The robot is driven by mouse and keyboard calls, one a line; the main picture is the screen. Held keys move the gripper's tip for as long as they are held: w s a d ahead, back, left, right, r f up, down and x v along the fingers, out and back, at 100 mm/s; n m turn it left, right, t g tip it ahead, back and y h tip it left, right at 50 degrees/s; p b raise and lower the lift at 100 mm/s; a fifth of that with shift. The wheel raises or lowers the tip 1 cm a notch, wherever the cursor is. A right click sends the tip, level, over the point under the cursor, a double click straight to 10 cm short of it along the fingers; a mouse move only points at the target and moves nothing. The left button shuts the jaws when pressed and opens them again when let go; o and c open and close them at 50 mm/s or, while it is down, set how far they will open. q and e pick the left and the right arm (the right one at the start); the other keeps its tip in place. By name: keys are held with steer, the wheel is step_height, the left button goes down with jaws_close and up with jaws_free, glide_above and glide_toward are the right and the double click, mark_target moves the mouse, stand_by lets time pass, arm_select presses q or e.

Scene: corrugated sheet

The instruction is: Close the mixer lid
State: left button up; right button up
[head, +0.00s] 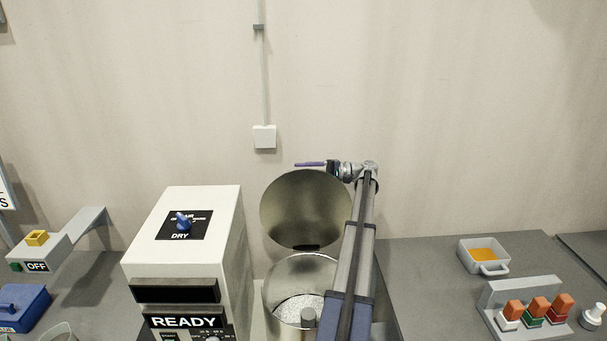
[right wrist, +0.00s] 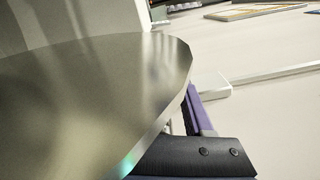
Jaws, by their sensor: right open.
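The mixer lid (head: 304,205) is a round metal disc standing open and tilted up behind the mixer drum (head: 285,275). Pale granular material (head: 297,309) shows inside the drum. My right gripper (head: 312,164) is at the top right edge of the lid, its purple fingers pointing left along the rim. It is open. In the right wrist view the lid (right wrist: 90,85) fills the left side, and a purple finger (right wrist: 198,112) is close by its edge. I cannot tell whether they touch. My left gripper is not in view.
A white control box (head: 190,240) with a blue knob and a READY display stands left of the drum. On the right bench are a grey tray (head: 484,256) with orange contents and a rack (head: 520,290) of orange-topped pieces. A blue box (head: 22,308) lies far left.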

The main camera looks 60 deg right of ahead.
jaws_close()
stand_by(0.3)
stand_by(1.1)
